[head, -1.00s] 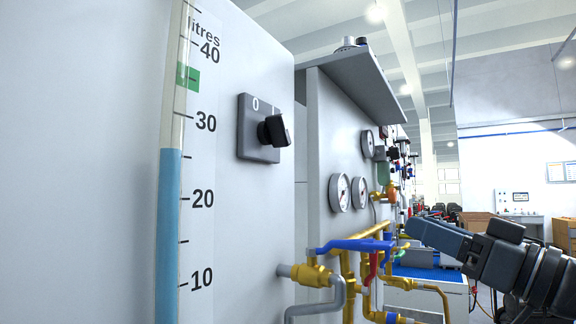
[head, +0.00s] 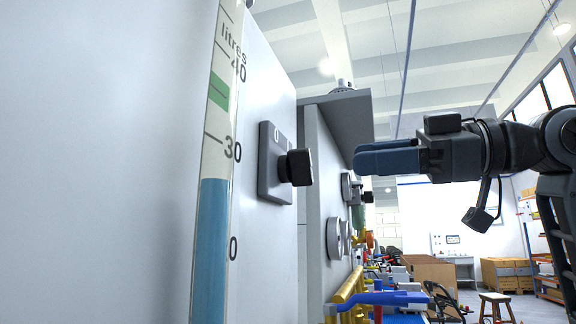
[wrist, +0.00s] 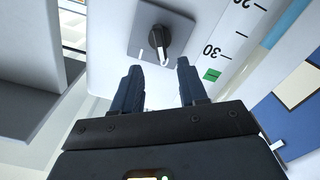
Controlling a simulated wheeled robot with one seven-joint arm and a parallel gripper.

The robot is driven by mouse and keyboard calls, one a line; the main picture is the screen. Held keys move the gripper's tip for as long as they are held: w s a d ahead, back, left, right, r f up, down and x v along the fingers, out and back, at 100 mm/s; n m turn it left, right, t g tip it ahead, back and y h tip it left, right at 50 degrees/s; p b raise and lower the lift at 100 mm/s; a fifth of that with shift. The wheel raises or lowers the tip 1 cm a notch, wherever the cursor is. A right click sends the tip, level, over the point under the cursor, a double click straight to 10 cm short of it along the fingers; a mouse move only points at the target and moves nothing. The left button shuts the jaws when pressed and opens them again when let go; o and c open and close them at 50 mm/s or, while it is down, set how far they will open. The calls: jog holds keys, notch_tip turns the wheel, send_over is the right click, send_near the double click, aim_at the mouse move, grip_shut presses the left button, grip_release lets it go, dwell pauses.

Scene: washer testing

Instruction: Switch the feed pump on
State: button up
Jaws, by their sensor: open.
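The pump switch is a black rotary knob (head: 297,166) on a grey square plate (head: 270,178) on the white cabinet side; "0" shows on the plate. In the wrist view the knob (wrist: 160,40) has a white pointer toward the plate's marked edge; an "I"-like mark shows to its left. I cannot tell which mark the pointer meets. My gripper (head: 358,160) is open and empty, right of the knob at about its height. In the wrist view my gripper's fingertips (wrist: 158,66) stand either side of the knob's line, apart from it.
A litre gauge (head: 215,150) beside the switch shows blue liquid below 30 and a green band higher up. A grey panel (head: 313,200) with an overhanging top, dials and yellow pipes with a blue-handled valve (head: 378,298) stands beyond. Open air lies around my gripper.

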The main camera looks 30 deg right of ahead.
aim_at(311, 163)
jog(key=p+x, duration=0.1)
jog(key=x, duration=0.7)
grip_shut()
dwell(0.4)
